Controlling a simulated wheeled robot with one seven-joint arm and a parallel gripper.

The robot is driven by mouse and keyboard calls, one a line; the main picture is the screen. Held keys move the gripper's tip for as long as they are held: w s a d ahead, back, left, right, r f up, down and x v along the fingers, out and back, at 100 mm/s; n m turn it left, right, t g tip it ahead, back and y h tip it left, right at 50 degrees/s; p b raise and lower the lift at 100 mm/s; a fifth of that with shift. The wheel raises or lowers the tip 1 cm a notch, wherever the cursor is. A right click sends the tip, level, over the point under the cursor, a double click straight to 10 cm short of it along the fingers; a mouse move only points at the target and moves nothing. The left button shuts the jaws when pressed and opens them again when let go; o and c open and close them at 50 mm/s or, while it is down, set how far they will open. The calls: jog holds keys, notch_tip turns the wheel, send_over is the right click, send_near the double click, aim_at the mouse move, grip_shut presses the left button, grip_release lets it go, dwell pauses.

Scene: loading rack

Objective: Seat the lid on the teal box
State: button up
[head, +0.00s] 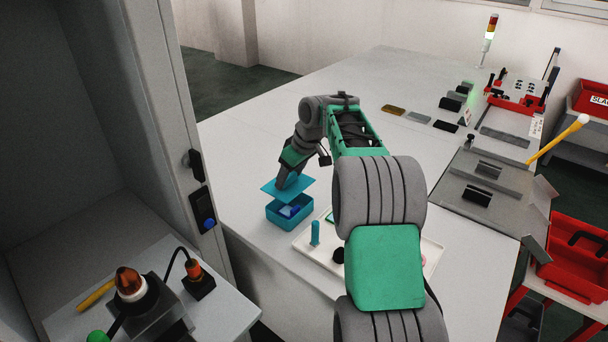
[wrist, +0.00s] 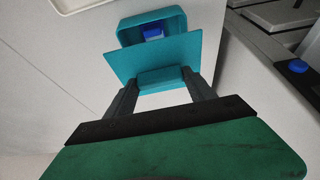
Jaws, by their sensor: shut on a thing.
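The teal box (head: 289,217) stands open on the white table near its left edge, with blue items inside. In the wrist view the box (wrist: 125,32) shows beyond the lid, with a blue item in it. The flat teal lid (head: 277,186) is held above the box, apart from it and tilted. In the wrist view the lid (wrist: 175,52) covers the near part of the box. My gripper (wrist: 160,82) is shut on the raised block on the lid. In the head view my gripper (head: 286,180) is over the lid.
A white tray (head: 313,258) with a teal peg (head: 315,233) lies right of the box, partly hidden by my arm. A grey cabinet (head: 170,100) stands close on the left. Several dark and grey parts lie on the table's far right; the table behind the box is clear.

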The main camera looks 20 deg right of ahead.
aim_at(294, 188)
jog(key=shift+s+f, duration=0.1)
jog(key=shift+f, duration=0.25)
jog(key=shift+f+b, duration=2.45)
jog(key=shift+f, duration=0.6)
jog(key=o, duration=1.5)
